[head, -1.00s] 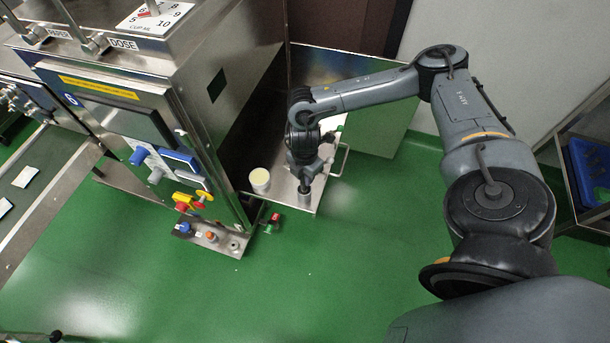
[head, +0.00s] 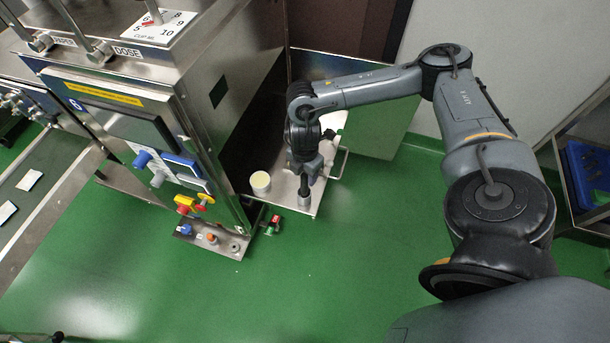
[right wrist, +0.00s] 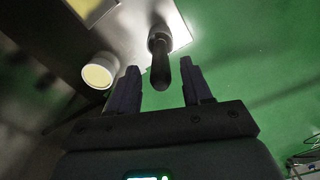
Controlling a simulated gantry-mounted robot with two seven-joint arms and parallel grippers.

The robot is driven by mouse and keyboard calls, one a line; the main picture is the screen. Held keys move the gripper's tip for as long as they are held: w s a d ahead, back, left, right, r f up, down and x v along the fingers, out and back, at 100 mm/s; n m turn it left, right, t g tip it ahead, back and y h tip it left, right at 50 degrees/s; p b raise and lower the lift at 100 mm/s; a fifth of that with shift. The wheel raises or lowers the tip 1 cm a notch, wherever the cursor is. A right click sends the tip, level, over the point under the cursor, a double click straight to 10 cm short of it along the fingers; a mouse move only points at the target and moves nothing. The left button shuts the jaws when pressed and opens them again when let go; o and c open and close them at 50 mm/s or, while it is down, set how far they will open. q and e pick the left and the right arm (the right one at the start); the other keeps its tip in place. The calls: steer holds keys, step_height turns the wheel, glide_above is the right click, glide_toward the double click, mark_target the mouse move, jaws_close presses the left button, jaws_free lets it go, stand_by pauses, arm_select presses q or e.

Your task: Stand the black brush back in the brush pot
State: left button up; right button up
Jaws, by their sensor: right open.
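The black brush (head: 304,188) stands upright with its lower end in the small metal brush pot (head: 305,203), at the front right corner of the steel shelf. In the right wrist view the dark brush handle (right wrist: 161,72) rises from the pot (right wrist: 157,36) toward the camera. My right gripper (head: 306,168) is above the pot, around the top of the handle. Its fingers (right wrist: 160,66) are open on either side of the handle, with a gap on both sides. The bristles are hidden inside the pot. My left gripper is not seen.
A white round tub (head: 260,182) with a pale yellow top stands left of the pot on the steel shelf (head: 284,200). The large packing machine (head: 215,120) rises to the left. A wire handle (head: 340,163) sticks out at the shelf's right. Green floor (head: 330,280) is clear in front.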

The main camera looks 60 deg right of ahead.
step_height(320, 180, up, 8)
steer(key=p, duration=0.3)
steer(key=shift+w+a, duration=0.1)
steer(key=shift+a, duration=0.05)
steer(key=w+a+f+n+t+y, duration=0.2)
steer(key=a, duration=0.8)
steer(key=w+a+f+n+t+y, duration=0.1)
steer(key=w+a+f, duration=0.1)
steer(key=a, duration=0.8)
steer(key=a+r+m+t+y, duration=0.1)
steer(key=a+r+m+t, duration=0.2)
steer(key=a, duration=0.4)
steer(key=a+r+m+t+y, duration=0.1)
steer(key=a+r+m+t, duration=0.1)
steer(key=a, duration=0.5)
steer(key=s+d+f+m+g+h, duration=0.2)
steer(key=s+d+m, duration=0.3)
steer(key=s+d, duration=0.1)
steer(key=s+d+f+m+g+h, duration=0.2)
steer(key=s+d+f+m, duration=0.1)
steer(key=s+d+m, duration=0.3)
steer(key=shift+s+d+h, duration=0.3)
steer(key=shift+d+h, duration=0.1)
steer(key=shift+d, duration=0.35)
steer(key=shift+r, duration=0.1)
